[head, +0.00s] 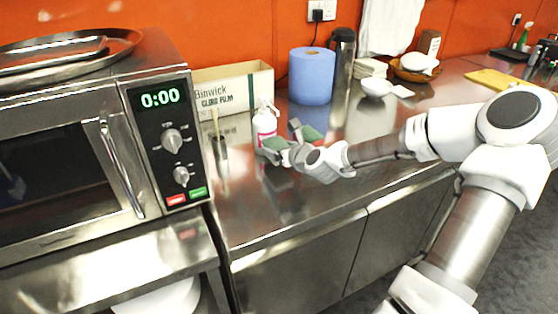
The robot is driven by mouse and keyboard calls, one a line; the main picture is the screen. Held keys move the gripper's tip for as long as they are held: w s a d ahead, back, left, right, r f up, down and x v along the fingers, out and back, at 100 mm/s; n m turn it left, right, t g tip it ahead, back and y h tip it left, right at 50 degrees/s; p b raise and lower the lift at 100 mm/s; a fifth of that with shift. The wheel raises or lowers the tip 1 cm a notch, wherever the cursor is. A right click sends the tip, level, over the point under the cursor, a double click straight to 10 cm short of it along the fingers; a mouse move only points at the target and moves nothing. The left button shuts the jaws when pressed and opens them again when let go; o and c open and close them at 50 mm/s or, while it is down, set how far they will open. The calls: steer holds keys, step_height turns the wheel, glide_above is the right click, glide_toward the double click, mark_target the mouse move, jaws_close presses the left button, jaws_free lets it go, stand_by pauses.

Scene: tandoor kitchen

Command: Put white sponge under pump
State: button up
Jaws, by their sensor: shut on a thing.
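A white pump bottle (264,127) with a pink label stands upright on the steel counter, left of my gripper. My gripper (285,143) is low over the counter, just right of the bottle's lower part. It is shut on a green-topped block (312,134), seemingly a sponge, with green showing on both sides of the fingers. The fingers hide its middle. I cannot tell whether the block touches the bottle or the counter. I see no plainly white sponge; a small flat white piece (402,91) lies farther back beside a white bowl (377,88).
A microwave (90,140) stands at left. A cardboard box (232,88), a blue paper roll (311,76) and a steel flask (342,62) line the orange wall. A brush (219,140) stands left of the bottle. The counter's front is clear.

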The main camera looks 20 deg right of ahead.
steer(key=shift+f+b, duration=0.5)
steer(key=shift+f, duration=1.25)
steer(key=shift+f, duration=0.15)
steer(key=o, duration=1.1)
steer(key=shift+o, duration=0.2)
steer(key=shift+s+r, duration=0.1)
steer(key=shift+r, duration=0.1)
steer(key=p+v, duration=0.2)
steer(key=v, duration=0.8)
steer(key=shift+d+r+p, duration=0.1)
steer(key=shift+r+p, duration=0.05)
steer(key=shift+p, duration=0.25)
steer(key=shift+v, duration=0.85)
